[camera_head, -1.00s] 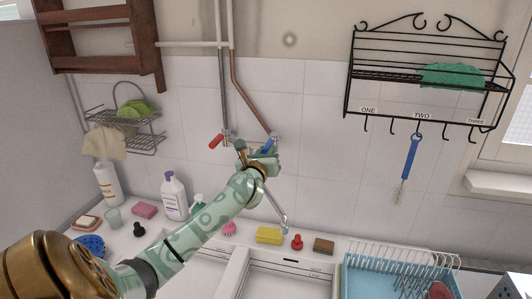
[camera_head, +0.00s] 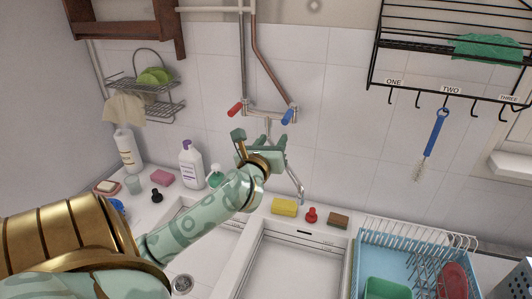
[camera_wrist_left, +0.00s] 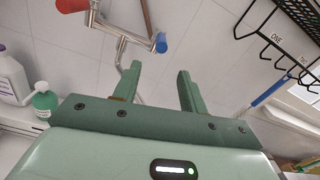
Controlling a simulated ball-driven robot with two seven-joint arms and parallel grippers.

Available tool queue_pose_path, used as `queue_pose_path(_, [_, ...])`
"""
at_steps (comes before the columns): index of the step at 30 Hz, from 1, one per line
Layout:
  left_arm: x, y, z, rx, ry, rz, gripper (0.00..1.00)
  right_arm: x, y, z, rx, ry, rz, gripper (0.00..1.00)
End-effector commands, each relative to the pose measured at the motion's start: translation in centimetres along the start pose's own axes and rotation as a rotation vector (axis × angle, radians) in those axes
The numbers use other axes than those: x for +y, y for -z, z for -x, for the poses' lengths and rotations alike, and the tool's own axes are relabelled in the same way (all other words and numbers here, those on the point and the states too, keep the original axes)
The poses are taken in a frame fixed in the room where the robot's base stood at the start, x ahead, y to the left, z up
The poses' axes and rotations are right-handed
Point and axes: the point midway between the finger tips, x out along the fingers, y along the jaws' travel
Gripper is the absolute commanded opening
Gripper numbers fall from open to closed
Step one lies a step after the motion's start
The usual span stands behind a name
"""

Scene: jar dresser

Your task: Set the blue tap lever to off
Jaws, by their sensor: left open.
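The blue tap lever (camera_head: 288,116) is at the right end of the wall tap, slanting down from its pivot. It also shows in the left wrist view (camera_wrist_left: 160,42), just past the fingertips. The red tap lever (camera_head: 235,109) is at the left end and appears in the left wrist view (camera_wrist_left: 72,5). My left gripper (camera_head: 261,141) is open and empty, below and a little left of the blue lever in the head view. In the wrist view its two fingers (camera_wrist_left: 160,75) stand apart, and neither touches the lever. My right gripper is not in view.
The tap spout (camera_head: 294,180) hangs behind and right of my gripper, over the sink. A yellow sponge (camera_head: 284,206) and a red stopper (camera_head: 311,215) stand on the back ledge. A black hook rack (camera_head: 450,90) is at right. The wall between is mostly clear.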

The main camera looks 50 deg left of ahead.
Motion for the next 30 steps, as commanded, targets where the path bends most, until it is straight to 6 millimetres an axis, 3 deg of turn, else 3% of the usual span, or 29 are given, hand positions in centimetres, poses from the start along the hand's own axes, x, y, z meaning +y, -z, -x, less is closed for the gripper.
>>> queue_pose_path(3, [0.1,0.2,2.4,0.001,0.0,0.002,0.42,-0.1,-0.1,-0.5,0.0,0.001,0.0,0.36])
queue_pose_path(9, [0.1,0.1,4.4,0.001,0.0,0.0,0.42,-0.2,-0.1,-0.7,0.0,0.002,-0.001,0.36])
queue_pose_path(30, [0.0,0.0,4.6,0.0,0.0,0.001,0.42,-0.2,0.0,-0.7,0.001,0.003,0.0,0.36])
